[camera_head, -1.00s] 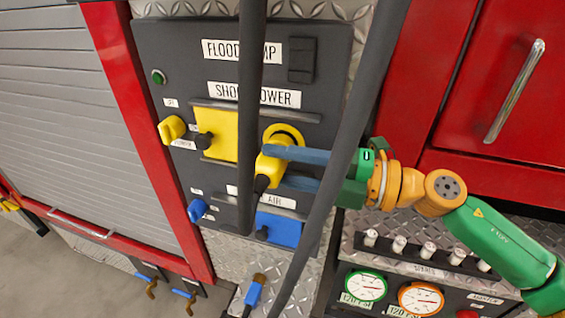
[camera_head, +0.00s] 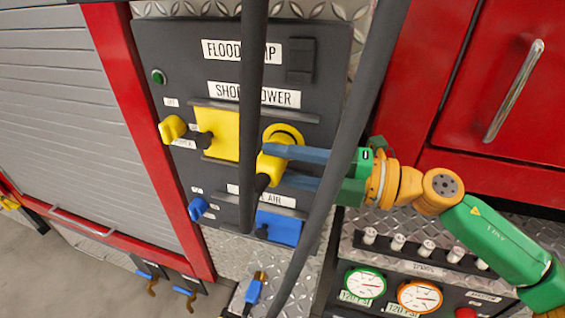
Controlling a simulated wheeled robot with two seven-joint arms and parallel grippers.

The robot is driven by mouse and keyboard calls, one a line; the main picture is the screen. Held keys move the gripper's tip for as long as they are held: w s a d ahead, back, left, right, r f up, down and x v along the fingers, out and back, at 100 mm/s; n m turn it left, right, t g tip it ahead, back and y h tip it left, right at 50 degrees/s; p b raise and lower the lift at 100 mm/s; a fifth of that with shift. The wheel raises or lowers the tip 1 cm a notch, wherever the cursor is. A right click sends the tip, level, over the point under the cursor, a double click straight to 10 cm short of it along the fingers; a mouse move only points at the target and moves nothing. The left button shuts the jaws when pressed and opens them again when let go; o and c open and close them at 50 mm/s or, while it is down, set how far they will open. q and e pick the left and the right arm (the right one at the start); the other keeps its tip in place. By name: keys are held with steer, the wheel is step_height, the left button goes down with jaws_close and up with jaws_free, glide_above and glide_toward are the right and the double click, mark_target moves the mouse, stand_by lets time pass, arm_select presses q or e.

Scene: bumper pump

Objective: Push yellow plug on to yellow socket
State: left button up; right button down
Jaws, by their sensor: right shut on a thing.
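The yellow plug (camera_head: 270,168) is at the yellow round socket (camera_head: 285,133) on the dark panel, below the shore power label. The plug overlaps the lower part of the socket, and I cannot tell how deep it sits. My right gripper (camera_head: 283,167) comes in from the right with its blue fingers shut on the yellow plug. A black cable end shows at the plug's lower end. My left gripper is not in view.
Two dark hanging bars or hoses (camera_head: 335,165) cross in front of the panel. A yellow square cover (camera_head: 219,133) and yellow knob (camera_head: 172,129) are left of the socket. A blue cover (camera_head: 279,228) is below. Gauges (camera_head: 365,283) stand at lower right.

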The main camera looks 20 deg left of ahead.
steer(key=shift+w+r, duration=0.1)
steer(key=shift+w, duration=0.2)
stand_by(0.4)
steer(key=shift+c, duration=2.3)
jaws_free()
steer(key=shift+o, duration=0.9)
steer(key=shift+w, duration=0.15)
